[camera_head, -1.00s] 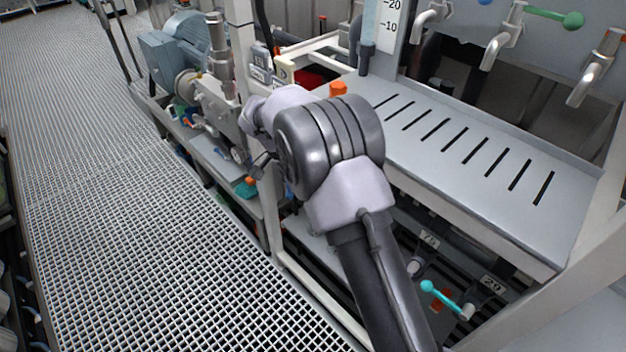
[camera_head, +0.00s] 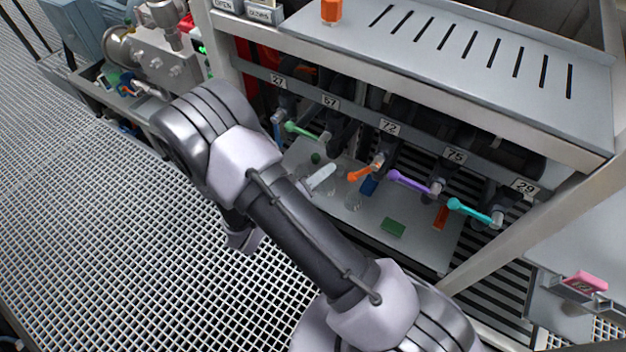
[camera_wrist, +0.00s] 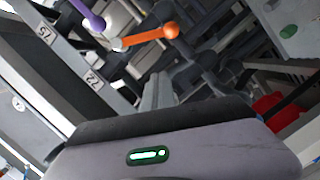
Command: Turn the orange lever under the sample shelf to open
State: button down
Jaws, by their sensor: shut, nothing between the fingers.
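The orange lever (camera_head: 365,172) sits under the sample shelf (camera_head: 450,60), below the sign 72 (camera_head: 389,127). Its knob points left and slightly down from its pivot in the head view. In the wrist view the orange lever (camera_wrist: 148,37) is near the top middle, its knob to the right. My gripper (camera_wrist: 158,92) shows as grey fingers above the dark wrist edge, shut and empty. A gap in the picture separates them from the lever.
A purple lever (camera_head: 408,182) and a cyan lever (camera_head: 470,210) are to the right; a green lever (camera_head: 302,131) and a blue lever (camera_head: 277,130) to the left. A lower tray (camera_head: 345,215) holds small items. Grated floor (camera_head: 90,240) lies open at left.

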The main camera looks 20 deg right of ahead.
aim_at(363, 172)
jog(key=d+f+b, duration=0.2)
jog(key=d, duration=0.4)
jog(key=shift+s+f+b, duration=0.35)
